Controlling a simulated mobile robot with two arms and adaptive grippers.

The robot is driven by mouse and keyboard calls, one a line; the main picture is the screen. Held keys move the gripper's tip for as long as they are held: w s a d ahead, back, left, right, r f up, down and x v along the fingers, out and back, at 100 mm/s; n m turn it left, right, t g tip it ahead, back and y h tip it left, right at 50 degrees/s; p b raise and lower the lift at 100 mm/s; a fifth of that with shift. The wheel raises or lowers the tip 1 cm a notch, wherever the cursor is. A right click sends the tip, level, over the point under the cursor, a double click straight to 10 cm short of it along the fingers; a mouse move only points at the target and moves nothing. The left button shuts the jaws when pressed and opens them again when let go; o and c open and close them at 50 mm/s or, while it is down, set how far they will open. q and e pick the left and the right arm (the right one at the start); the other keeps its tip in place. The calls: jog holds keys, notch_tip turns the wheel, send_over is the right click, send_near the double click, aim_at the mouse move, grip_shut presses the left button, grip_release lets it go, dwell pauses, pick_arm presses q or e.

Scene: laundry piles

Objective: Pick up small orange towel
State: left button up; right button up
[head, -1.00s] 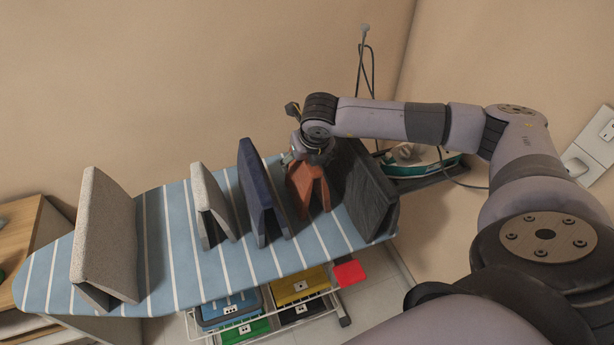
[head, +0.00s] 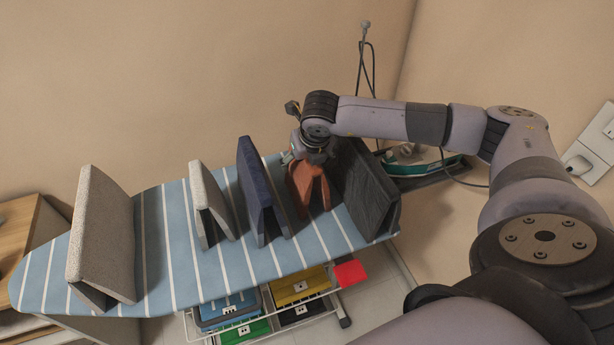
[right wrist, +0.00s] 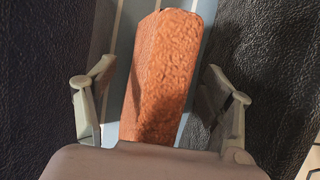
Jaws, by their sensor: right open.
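The small orange towel (head: 308,190) stands folded like a tent on the striped ironing board (head: 160,250), between a navy towel and a dark grey towel. My right gripper (head: 308,158) is over its top from above. In the right wrist view the orange towel (right wrist: 165,75) lies between the two open fingers of the right gripper (right wrist: 162,95), with a gap on each side. The fingers do not touch it there. My left gripper is not in view.
A navy towel (head: 258,190) stands left of the orange one and a dark grey towel (head: 368,195) close on its right. A small light grey towel (head: 210,200) and a large grey towel (head: 100,235) stand further left. A basket with coloured bins (head: 265,305) is below.

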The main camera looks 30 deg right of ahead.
jog(key=c, duration=1.4)
